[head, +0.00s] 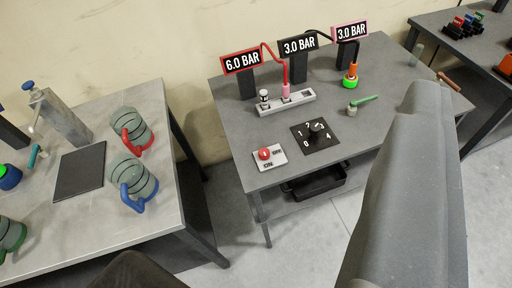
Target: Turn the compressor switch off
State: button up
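The compressor switch appears to be the red round knob (265,154) on a small white plate (280,161), near the front left corner of the middle table. The plate reads "ON" below the knob and "OFF" to its right. The knob's pointing direction is too small to tell. A large grey part of mine, seemingly my gripper (424,92), fills the right of the view, with its far end over the table's right side. It is well right of the switch and apart from it. Whether its fingers are open or shut does not show.
Behind stand a socket strip (287,103), hoses and pressure displays, 6.0 BAR (242,62) and two of 3.0 BAR. The left table (90,215) holds jug-like vessels. The tabletop around the switch is clear.

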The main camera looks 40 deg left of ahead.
aim_at(264, 153)
jog(key=i, duration=0.85)
jog(key=z, duration=0.1)
